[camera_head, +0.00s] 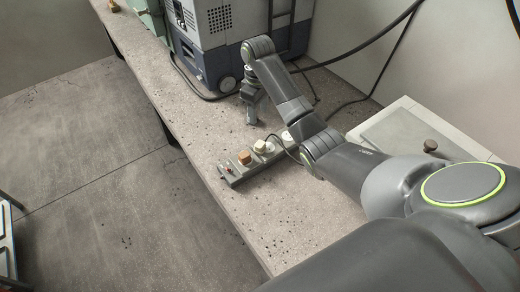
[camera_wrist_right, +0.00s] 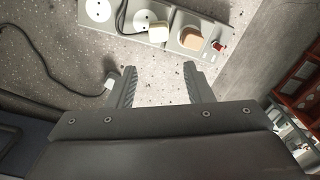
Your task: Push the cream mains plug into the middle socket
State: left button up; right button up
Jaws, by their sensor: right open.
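The cream mains plug (camera_wrist_right: 159,32) sits at the middle socket (camera_wrist_right: 142,17) of a grey power strip (camera_wrist_right: 117,22), overlapping its edge. The socket's face shows beside it, and I cannot tell how the pins sit. In the head view the cream plug (camera_head: 260,146) is on the strip (camera_head: 238,177), beside an orange-brown plug (camera_head: 244,157). My right gripper (camera_wrist_right: 160,70) is open and empty, its fingers pointing toward the strip. In the head view the right gripper (camera_head: 250,112) hangs over the bench behind the strip. My left gripper is not in view.
An empty socket (camera_wrist_right: 98,9) is at one strip end, a red switch (camera_wrist_right: 218,47) at the other. A loose cable with a pale end (camera_wrist_right: 109,82) lies on the bench. A grey-blue machine (camera_head: 215,45) stands behind; a pale box (camera_head: 405,130) is right. The bench front is clear.

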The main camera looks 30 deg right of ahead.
jog(key=b, duration=0.8)
send_over(260, 145)
jog(key=f, duration=1)
jog(key=shift+w+a+f, duration=0.1)
jog(key=shift+w+f, duration=0.1)
jog(key=shift+w, duration=0.1)
jog(key=shift+f, duration=0.3)
notch_tip(260, 145, down, 4)
jog(key=shift+s+f, duration=0.15)
jog(key=shift+f, duration=0.05)
jog(key=shift+s+f, duration=0.2)
